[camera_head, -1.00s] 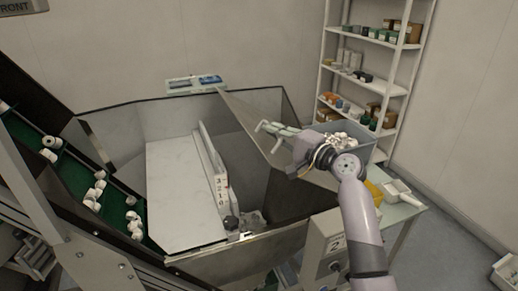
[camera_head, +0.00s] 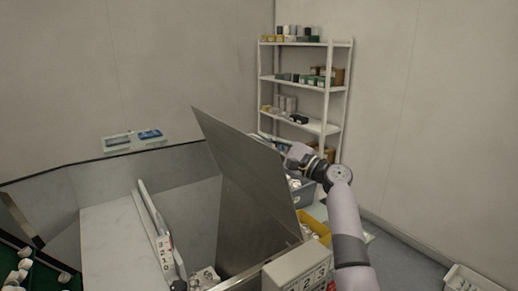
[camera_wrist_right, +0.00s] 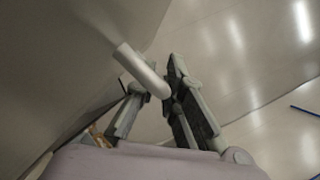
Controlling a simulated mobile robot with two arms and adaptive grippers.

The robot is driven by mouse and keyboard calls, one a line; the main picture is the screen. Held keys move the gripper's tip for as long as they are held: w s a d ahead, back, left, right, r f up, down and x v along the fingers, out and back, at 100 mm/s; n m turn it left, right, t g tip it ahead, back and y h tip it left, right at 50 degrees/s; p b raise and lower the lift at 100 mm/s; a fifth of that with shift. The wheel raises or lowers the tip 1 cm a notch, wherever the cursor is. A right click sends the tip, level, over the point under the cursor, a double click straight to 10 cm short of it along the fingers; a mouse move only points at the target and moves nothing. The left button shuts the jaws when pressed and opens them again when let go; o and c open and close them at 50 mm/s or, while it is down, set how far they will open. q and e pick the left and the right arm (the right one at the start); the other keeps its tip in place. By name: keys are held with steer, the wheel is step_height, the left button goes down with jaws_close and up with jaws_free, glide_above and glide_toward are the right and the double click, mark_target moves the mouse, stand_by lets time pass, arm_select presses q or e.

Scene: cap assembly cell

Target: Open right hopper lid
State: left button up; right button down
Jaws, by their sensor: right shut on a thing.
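The right hopper lid (camera_head: 240,175) is a grey metal panel, raised and standing steeply, with the hopper interior (camera_head: 190,215) open to its left. In the wrist view, the lid's plain grey face (camera_wrist_right: 60,60) fills the left side, and a pale bar handle (camera_wrist_right: 140,68) sticks out from it. My right gripper (camera_wrist_right: 154,82) is shut on this handle. In the head view, my right gripper (camera_head: 280,147) is at the right side of the lid, its fingers partly hidden behind the lid. My left gripper is not in view.
A grey bin of white caps (camera_head: 300,190) and a yellow bin (camera_head: 318,217) stand right of the lid, near my right arm. A numbered box (camera_head: 298,268) is in front. A shelf rack (camera_head: 330,90) stands behind. A green conveyor with caps (camera_head: 35,272) is at lower left.

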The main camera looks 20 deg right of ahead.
stand_by(0.4)
steer(key=c, duration=1.7)
jaws_free()
steer(key=v, duration=1.2)
steer(key=shift+f, duration=0.1)
